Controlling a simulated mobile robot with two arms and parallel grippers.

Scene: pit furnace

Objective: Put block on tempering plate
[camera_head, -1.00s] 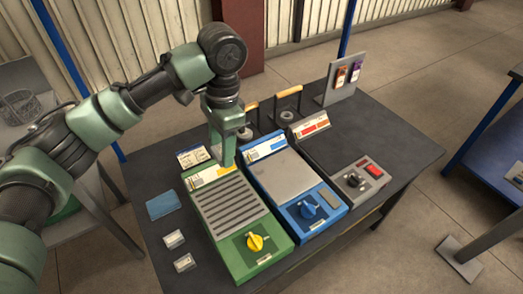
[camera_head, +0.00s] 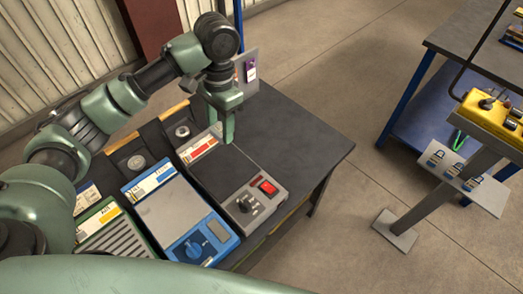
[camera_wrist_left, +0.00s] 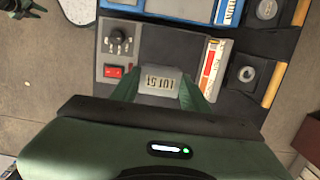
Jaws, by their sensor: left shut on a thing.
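My left gripper (camera_head: 226,138) is above the grey unit with a dark plate (camera_head: 225,173) and a red switch. In the left wrist view the gripper (camera_wrist_left: 158,85) is shut on a small grey block (camera_wrist_left: 160,81) with stamped characters, over the dark plate. I cannot tell whether the block touches the plate. The head view does not show the block clearly. The blue unit (camera_head: 170,212) has a bare light plate, and the green unit (camera_head: 112,235) has a slotted top. A dark part at the wrist view's top left seems to be my right gripper (camera_wrist_left: 22,9); its jaws are unclear.
Round-topped stands with wooden handles (camera_head: 135,163) line the back edge. An upright tag holder (camera_head: 247,68) stands behind my left gripper. The dark tabletop (camera_head: 300,135) is clear on the right. A stand with a yellow box (camera_head: 490,115) is farther right.

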